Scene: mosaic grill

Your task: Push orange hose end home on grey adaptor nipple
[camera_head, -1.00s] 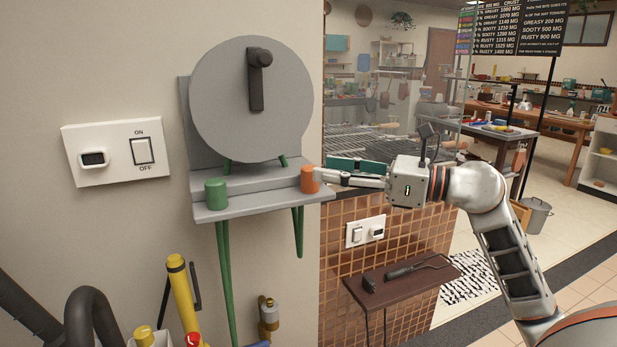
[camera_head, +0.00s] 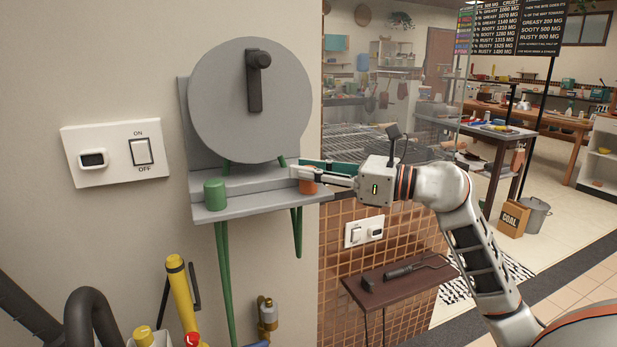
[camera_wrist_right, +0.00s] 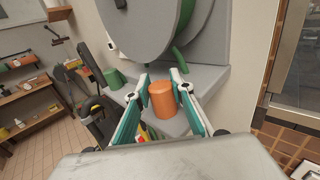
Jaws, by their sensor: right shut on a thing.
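An orange cylindrical end (camera_head: 308,187) is at the right end of a grey wall shelf (camera_head: 260,196). My right gripper (camera_head: 298,175) reaches it from the right and is shut on it. In the right wrist view the orange end (camera_wrist_right: 163,100) stands upright between the two fingers of the gripper (camera_wrist_right: 164,80). Whether it rests on the shelf or is slightly raised, I cannot tell. A grey and brass fitting (camera_head: 267,314) is low on the wall; I cannot tell whether it is the adaptor nipple. My left gripper is not in view.
A green cylinder (camera_head: 215,195) stands at the shelf's left end, with green hose (camera_head: 225,280) hanging below. A grey reel disc (camera_head: 250,100) with a black crank is above. A brown side shelf (camera_head: 400,285) holds dark tools.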

